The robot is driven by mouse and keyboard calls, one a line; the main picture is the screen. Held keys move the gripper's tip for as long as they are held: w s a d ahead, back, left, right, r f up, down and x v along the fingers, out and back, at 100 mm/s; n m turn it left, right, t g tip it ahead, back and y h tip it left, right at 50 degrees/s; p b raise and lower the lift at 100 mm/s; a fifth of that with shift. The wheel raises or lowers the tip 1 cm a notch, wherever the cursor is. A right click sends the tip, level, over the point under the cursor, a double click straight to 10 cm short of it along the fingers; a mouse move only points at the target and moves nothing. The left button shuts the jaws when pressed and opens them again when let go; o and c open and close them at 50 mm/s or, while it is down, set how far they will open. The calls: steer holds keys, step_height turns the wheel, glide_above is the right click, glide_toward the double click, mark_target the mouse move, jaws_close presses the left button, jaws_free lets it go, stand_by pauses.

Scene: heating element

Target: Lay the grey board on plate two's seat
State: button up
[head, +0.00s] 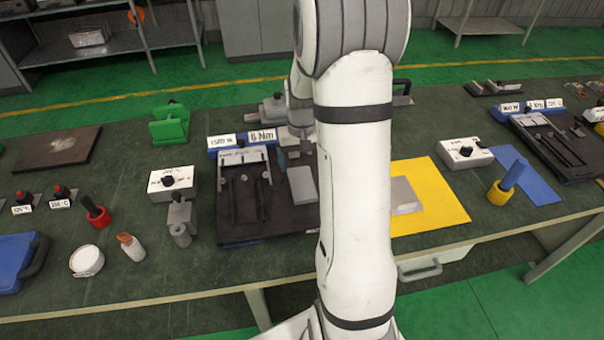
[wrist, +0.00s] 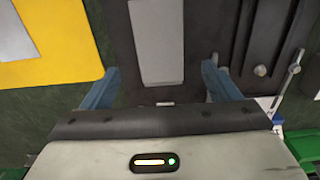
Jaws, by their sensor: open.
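A grey board (head: 303,186) lies on the right part of a dark fixture plate (head: 238,222). In the wrist view the grey board (wrist: 160,42) lies flat on the dark plate (wrist: 205,25). My gripper (wrist: 160,88) is open and empty. Its two blue fingers stand apart near one end of the board, one toward each side, without visible contact. In the head view my gripper (head: 293,155) is at the board's far end, partly hidden by my arm. A second dark fixture plate (head: 568,165) stands at the right; I cannot tell which plate is plate two.
A second grey piece (head: 403,195) lies on a yellow sheet (head: 440,190) right of my arm. A white control box (head: 172,184) and a grey clamp (head: 180,220) stand left of the near plate. Label blocks (head: 242,141) line its back edge. A blue sheet (head: 535,185) lies farther right.

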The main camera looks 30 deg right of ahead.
steer(key=s+a+r+n+t, duration=0.1)
steer(key=s+a+r, duration=0.3)
steer(key=r, duration=0.2)
steer(key=s+a+r+t, duration=0.1)
steer(key=s+a+r, duration=0.3)
steer(key=r, duration=0.3)
steer(key=s+a+r+n+t, duration=0.1)
steer(key=s+a+n, duration=0.1)
steer(key=s+a, duration=0.4)
steer(key=s, duration=0.5)
steer(key=shift+s+r, duration=0.25)
steer(key=shift+r, duration=0.15)
